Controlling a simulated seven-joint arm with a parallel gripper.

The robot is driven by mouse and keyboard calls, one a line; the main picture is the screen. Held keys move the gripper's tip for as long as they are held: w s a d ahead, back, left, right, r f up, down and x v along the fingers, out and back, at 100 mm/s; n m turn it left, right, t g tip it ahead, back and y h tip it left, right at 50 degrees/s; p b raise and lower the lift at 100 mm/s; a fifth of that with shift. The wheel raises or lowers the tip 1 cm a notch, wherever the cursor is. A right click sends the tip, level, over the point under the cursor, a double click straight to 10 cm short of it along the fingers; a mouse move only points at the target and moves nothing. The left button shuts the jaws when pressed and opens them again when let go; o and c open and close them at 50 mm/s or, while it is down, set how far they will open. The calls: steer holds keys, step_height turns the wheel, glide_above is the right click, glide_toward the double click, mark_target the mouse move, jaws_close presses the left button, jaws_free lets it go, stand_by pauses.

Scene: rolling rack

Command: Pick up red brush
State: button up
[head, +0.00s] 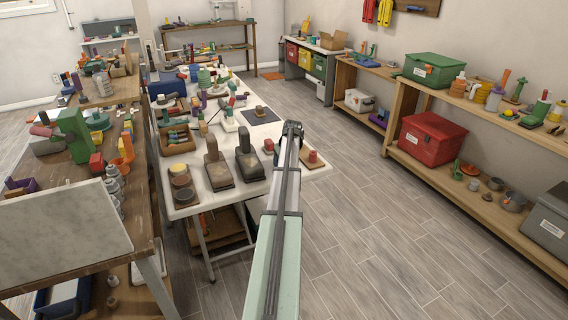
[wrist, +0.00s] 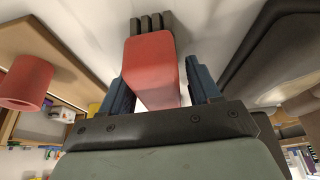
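The red brush (wrist: 150,65) fills the middle of the wrist view, a red block with dark bristle tufts (wrist: 152,22) at its far end against a white surface. My gripper (wrist: 156,80) has one blue finger on each side of the red block. The left finger looks close against it. A narrow gap shows at the right finger, so it does not look clamped. In the head view my gripper (head: 292,128) is over the right part of the white table (head: 225,198), and my arm hides what is directly below it.
A red cylinder on a wooden board (head: 312,156) stands just right of my gripper. Two dark handled blocks, one here (head: 249,166), stand to the left. A wooden shelf unit (head: 500,120) runs along the right, with open floor between.

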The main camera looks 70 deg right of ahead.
steer(key=c, duration=1)
steer(key=shift+o, duration=0.2)
steer(key=shift+r, duration=0.15)
step_height(320, 180, up, 10)
steer(key=shift+r, duration=0.1)
